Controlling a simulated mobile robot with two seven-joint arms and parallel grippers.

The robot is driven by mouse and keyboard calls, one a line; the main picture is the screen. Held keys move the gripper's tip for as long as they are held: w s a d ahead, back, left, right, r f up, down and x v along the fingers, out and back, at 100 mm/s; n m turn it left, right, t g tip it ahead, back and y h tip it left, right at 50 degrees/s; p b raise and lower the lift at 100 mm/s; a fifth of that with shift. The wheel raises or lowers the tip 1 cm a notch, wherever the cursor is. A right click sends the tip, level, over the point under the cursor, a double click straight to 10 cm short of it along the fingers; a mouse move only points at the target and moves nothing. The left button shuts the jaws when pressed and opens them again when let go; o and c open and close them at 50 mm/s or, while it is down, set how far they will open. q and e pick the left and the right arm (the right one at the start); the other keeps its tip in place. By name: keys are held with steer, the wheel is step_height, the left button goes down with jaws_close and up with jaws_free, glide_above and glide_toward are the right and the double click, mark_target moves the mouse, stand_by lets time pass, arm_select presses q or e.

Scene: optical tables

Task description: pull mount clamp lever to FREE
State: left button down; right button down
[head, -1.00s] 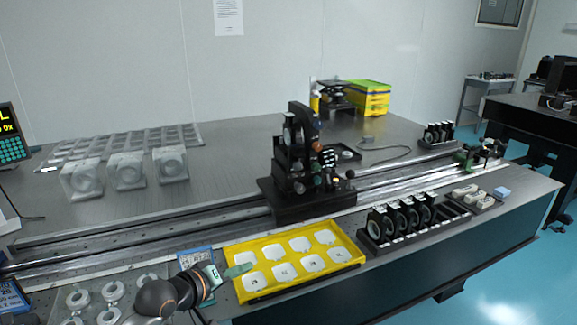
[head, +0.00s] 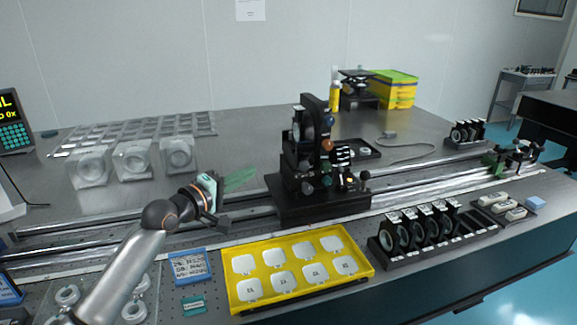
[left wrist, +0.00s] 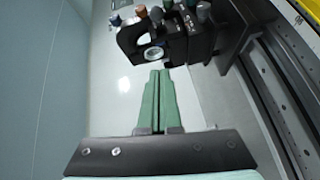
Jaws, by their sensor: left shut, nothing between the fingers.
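The black optical mount (head: 318,135) stands upright on a dark carriage (head: 322,207) on the rails, with coloured knobs and a round optic. It also shows at the top of the left wrist view (left wrist: 178,42), with its ring and knobs. I cannot tell for sure which part is the clamp lever; a small dark ball-ended part (head: 365,175) sticks out at the mount's lower right. My left gripper (head: 252,174) has green fingers, shut and empty, left of the mount and apart from it. The fingers (left wrist: 158,75) point toward the mount. My right gripper is not in view.
A yellow tray (head: 232,292) with white pieces lies in front of the rails (head: 430,188). Black holders with lenses (head: 425,230) stand front right. Clear blocks (head: 136,162) stand at the left behind the rails. The tabletop between the blocks and the mount is mostly clear.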

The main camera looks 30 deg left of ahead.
mark_target(305, 163)
arm_select(q)
steer(key=w+d+f, duration=0.1)
steer(key=w+d, duration=0.4)
steer(key=w, duration=0.5)
steer(key=shift+d+f+p, duration=0.15)
steer(key=shift+d+p, duration=0.15)
steer(key=shift+p, duration=0.1)
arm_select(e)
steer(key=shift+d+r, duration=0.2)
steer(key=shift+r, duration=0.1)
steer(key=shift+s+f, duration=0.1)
